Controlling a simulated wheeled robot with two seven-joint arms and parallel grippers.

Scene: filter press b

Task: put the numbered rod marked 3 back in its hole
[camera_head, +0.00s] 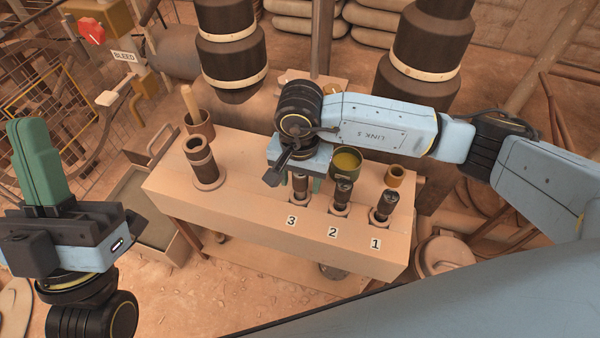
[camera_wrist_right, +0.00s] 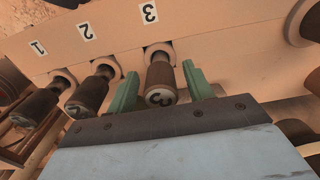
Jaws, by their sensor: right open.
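The numbered rod marked 3 (camera_wrist_right: 160,82) is dark brown with a pale end cap showing the 3. Its lower end is in the ringed hole (camera_wrist_right: 158,50) beside label 3, and it also shows in the head view (camera_head: 300,188). My right gripper (camera_wrist_right: 162,86) is open, with one green finger on each side of the rod and a visible gap on both sides. In the head view my right gripper (camera_head: 300,184) hangs over the rod and partly hides it. My left gripper (camera_head: 36,160) is raised at the far left, away from the bench; its finger gap is unclear.
Rods 2 (camera_head: 343,196) and 1 (camera_head: 384,207) stand in their ringed holes to the right of rod 3.

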